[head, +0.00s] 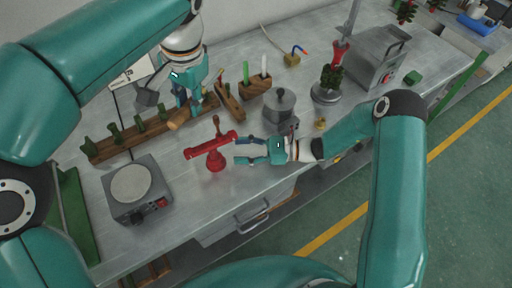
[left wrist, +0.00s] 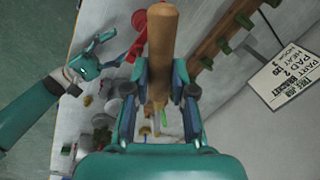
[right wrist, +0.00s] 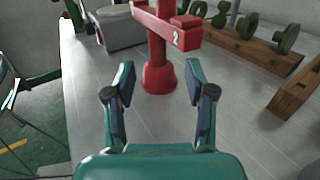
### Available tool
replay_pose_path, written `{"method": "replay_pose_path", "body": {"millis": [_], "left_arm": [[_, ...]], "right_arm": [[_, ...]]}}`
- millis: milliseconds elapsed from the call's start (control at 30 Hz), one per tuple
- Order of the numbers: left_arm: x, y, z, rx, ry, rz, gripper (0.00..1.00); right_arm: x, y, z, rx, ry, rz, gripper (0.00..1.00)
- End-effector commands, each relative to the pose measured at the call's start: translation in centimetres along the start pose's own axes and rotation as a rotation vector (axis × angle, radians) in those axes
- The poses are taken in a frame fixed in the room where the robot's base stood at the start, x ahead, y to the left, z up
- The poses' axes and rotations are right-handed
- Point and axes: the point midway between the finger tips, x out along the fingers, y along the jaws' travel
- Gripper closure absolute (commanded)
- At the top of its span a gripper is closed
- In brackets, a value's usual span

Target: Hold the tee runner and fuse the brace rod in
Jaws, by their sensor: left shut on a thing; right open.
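A red tee-shaped piece (head: 212,145) with a crossbar on a round red base stands upright on the bench. In the right wrist view the red tee (right wrist: 160,75) carries a block marked 2. My right gripper (head: 240,152) is open and empty beside it, and its fingers (right wrist: 158,95) point toward the red post without touching it. My left gripper (head: 188,108) is shut on a wooden-handled tool (left wrist: 160,50), above the bench near the wooden rack. The tool's narrow metal end shows in the left wrist view. I cannot make out which piece is the brace rod.
A hot plate (head: 131,186) stands front left. A wooden rack (head: 130,143) with several green parts lies behind it. A lidded metal pot (head: 280,107), a red tree with green parts (head: 332,75) and a grey machine (head: 376,58) stand right. The bench's front edge lies close to my right gripper.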

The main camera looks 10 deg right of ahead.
Motion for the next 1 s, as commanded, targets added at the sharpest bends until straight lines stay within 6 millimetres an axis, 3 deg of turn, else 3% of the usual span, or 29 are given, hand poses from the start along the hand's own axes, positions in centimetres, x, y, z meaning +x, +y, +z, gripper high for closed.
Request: {"method": "replay_pose_path", "body": {"millis": [200,433,900,1000], "left_arm": [[0.0,0.0,0.0,0.000,0.000,0.000,1.00],[0.0,0.0,0.0,0.000,0.000,0.000,1.00],[0.0,0.0,0.0,0.000,0.000,0.000,1.00],[0.0,0.0,0.0,0.000,0.000,0.000,1.00]], "right_arm": [[4.2,0.1,0.0,0.001,0.000,0.004,0.45],[7.4,0.0,0.0,0.001,0.001,0.001,0.45],[8.5,0.0,0.0,0.002,0.001,-0.001,0.45],[8.5,0.0,0.0,0.002,0.001,0.000,0.62]]}}
